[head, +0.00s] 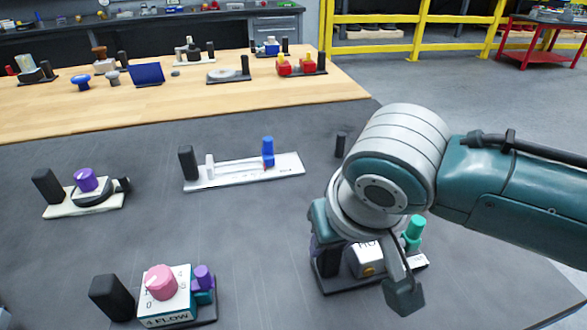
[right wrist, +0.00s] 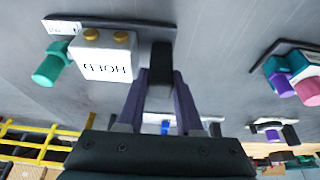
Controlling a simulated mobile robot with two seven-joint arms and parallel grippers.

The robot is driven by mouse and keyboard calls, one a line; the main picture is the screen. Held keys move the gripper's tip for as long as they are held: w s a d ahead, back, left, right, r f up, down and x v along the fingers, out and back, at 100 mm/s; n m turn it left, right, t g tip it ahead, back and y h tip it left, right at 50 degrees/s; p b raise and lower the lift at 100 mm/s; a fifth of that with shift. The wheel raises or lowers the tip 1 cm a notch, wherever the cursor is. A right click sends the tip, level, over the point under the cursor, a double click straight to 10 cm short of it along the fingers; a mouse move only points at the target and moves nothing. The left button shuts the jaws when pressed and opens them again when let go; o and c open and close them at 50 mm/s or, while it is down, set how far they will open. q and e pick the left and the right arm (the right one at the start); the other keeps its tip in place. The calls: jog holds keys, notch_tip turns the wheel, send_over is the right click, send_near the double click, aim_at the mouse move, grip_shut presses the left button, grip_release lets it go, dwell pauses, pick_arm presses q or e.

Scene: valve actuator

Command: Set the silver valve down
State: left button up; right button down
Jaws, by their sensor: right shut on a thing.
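The silver-white valve unit (head: 365,262) is at the lower right of the head view, partly hidden by my right arm. It has a box marked HOLD (right wrist: 105,55), gold buttons, a teal knob (head: 414,233) and a dark base plate. My right gripper (right wrist: 160,88) is shut on the unit's black upright post (right wrist: 161,58), with a finger on either side, as the right wrist view shows. The unit looks about level and close to the grey surface. I cannot tell whether its base touches. My left gripper is not in view.
On the grey tabletop (head: 240,235) stand a pink-knobbed unit (head: 160,290), a purple-knobbed unit (head: 88,190) and a long white unit with a blue handle (head: 240,170). A wooden table (head: 300,100) behind holds several more units. Bare grey surface lies between the long unit and the HOLD unit.

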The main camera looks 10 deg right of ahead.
jog(key=shift+f, duration=0.15)
jog(key=c, duration=0.6)
grip_release()
jog(key=shift+o, duration=0.2)
jog(key=shift+r, duration=0.45)
jog(key=p+v, duration=0.3)
jog(key=v, duration=0.8)
jog(key=s+d+f, duration=0.1)
jog(key=s+d, duration=0.2)
jog(key=s, duration=0.5)
jog(key=s+d+f+n+g, duration=0.1)
jog(key=s+d, duration=0.3)
jog(key=s, duration=0.4)
jog(key=shift+n, duration=0.3)
